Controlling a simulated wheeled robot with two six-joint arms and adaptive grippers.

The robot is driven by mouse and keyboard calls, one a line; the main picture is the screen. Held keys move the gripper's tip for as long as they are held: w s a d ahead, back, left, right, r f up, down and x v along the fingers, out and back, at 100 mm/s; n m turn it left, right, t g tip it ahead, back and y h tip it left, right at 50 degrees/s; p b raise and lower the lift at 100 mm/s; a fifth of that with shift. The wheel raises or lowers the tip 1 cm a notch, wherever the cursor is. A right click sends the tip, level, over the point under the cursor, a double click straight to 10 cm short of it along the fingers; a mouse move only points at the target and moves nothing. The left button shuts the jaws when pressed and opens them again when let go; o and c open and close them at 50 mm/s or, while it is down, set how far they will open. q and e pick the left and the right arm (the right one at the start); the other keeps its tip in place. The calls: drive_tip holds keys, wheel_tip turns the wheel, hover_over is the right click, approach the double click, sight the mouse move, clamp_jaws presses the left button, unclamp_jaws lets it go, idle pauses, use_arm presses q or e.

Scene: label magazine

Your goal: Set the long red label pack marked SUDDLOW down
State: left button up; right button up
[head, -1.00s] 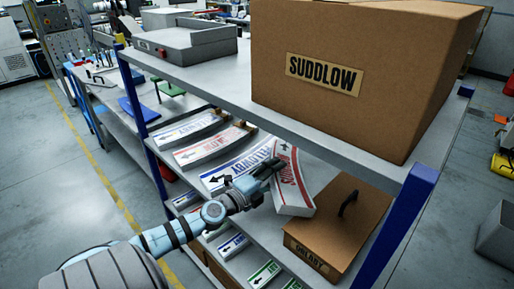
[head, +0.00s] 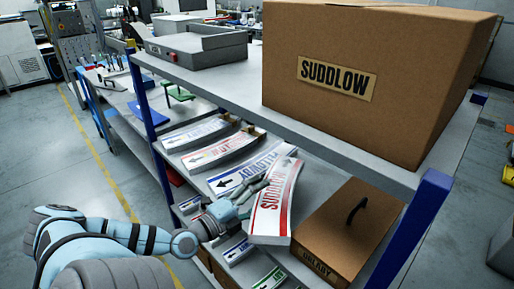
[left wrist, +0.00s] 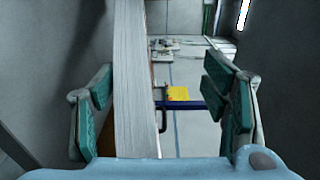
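The long red label pack (head: 272,205) lies on the middle shelf, between a blue label pack and a brown box. Its white front has red lettering, partly covered by my gripper and hard to read. My left gripper (head: 250,199) is at the pack's left side. In the left wrist view my left gripper (left wrist: 165,108) has its green-padded fingers wide apart. The pack's white layered edge (left wrist: 136,80) stands between them, closer to the left finger, with a clear gap to the right finger. My right gripper is not in view.
A brown box (head: 345,225) with a black handle stands close right of the pack. A blue label pack (head: 236,178) and more label packs (head: 196,134) lie to the left. The SUDDLOW carton (head: 400,70) sits on the upper shelf (head: 220,78), above the gripper's level.

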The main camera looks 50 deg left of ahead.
use_arm(q)
drive_tip(key=o, duration=0.6)
clamp_jaws()
idle(0.7)
